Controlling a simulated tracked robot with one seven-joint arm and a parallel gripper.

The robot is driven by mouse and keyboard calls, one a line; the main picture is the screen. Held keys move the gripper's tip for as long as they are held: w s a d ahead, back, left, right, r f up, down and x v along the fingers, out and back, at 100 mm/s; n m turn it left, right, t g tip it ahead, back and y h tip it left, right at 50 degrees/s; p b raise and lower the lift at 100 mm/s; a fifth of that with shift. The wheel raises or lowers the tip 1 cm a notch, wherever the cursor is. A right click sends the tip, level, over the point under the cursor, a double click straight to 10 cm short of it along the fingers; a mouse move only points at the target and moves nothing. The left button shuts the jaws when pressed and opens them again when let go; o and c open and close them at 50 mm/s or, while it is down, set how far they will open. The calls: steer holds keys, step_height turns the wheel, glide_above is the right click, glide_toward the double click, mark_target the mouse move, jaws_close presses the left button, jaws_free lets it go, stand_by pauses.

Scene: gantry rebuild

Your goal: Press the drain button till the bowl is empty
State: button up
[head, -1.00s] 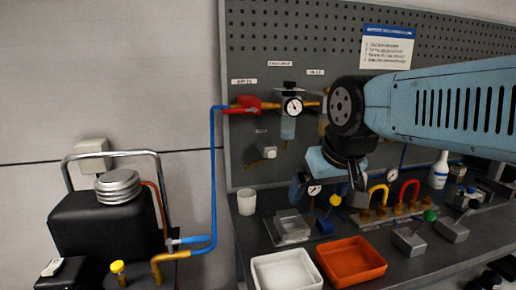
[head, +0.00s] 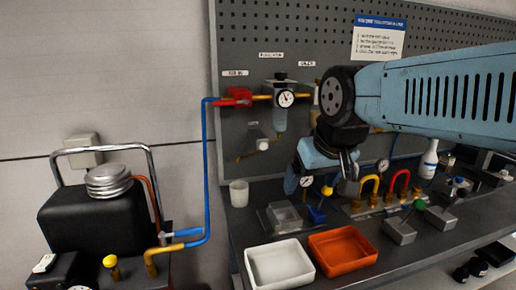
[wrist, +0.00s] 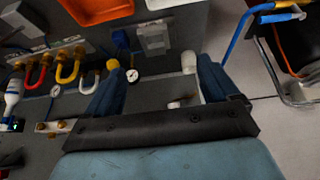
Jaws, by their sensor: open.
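The regulator with its round gauge (head: 286,98) is on the pegboard, left of my wrist in the head view. Its grey-blue bowl (head: 279,120) hangs below; the liquid level cannot be made out. I cannot clearly pick out the drain button. A small white part (head: 263,144) on a brass fitting is below and left of the bowl. My gripper (head: 320,182) points down in front of the pegboard, right of and below the bowl, apart from it. In the wrist view, its blue fingers (wrist: 158,88) are spread, with nothing held.
Red and yellow hose loops (head: 399,181) and a white bottle (head: 429,158) stand right of my gripper. A black compressor (head: 92,217) is at left.

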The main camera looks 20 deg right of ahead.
jaws_close()
stand_by(0.7)
stand_by(0.7)
